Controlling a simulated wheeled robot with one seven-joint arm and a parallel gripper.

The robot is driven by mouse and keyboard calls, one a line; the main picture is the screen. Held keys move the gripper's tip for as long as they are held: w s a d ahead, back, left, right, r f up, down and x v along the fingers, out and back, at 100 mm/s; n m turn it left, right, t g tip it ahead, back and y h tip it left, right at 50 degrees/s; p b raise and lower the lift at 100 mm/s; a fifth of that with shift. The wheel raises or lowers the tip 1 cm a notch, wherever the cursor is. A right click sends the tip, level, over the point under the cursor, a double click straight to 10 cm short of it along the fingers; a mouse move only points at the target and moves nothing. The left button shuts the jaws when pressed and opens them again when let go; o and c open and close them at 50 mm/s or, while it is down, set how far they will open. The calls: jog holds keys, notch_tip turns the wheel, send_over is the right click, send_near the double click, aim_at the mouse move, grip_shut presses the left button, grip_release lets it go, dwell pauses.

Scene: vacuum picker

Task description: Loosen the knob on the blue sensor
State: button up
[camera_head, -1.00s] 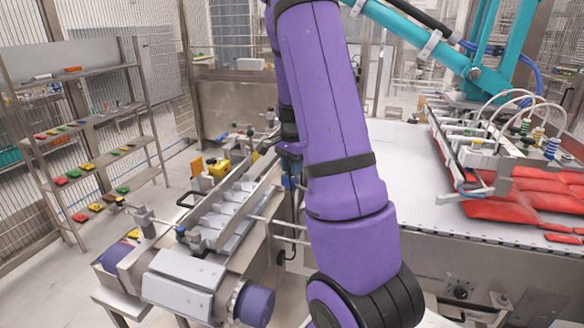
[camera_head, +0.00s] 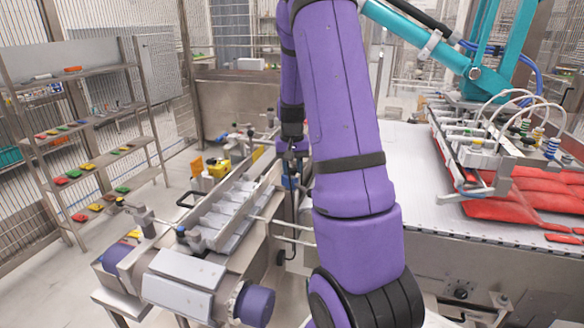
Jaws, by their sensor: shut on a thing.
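The blue sensor (camera_head: 289,182) is small and partly hidden, beside the metal rail right of the picker's tray line and left of my purple arm. My gripper (camera_head: 292,165) points down just above it, partly covered by my arm. It is shut on the sensor's knob. The knob itself is too small and too covered to make out.
A metal guide rail (camera_head: 232,205) runs along the tray line. A conveyor with a white belt (camera_head: 400,165) and red packs (camera_head: 535,195) lies to the right under a teal picker arm (camera_head: 480,75). A shelf rack (camera_head: 90,125) stands at the left.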

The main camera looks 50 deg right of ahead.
aim_at(291, 169)
jog(key=shift+n, duration=0.7)
jog(key=o, duration=0.9)
jog(key=shift+o, duration=0.2)
notch_tip(291, 169, up, 11)
dwell(0.5)
